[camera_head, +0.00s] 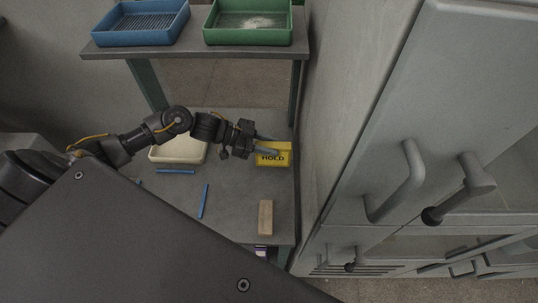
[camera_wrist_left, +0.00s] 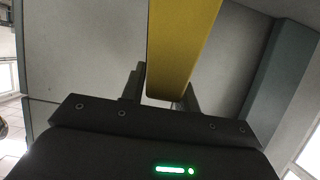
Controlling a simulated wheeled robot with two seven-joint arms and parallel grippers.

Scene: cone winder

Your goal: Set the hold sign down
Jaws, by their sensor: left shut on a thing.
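The yellow hold sign (camera_head: 273,158), with the dark word HOLD on its face, is at the right end of the grey lower table, near the cabinet side. My left gripper (camera_head: 266,146) reaches it from the left and is shut on it. In the left wrist view the yellow sign (camera_wrist_left: 182,45) runs up from between the two fingers (camera_wrist_left: 163,98). Whether the sign's base touches the table cannot be told. My right gripper is not in view.
A shelf above carries a blue tray (camera_head: 140,38) and a green tray (camera_head: 250,36). A grey cabinet (camera_head: 375,130) with handles stands close on the right.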

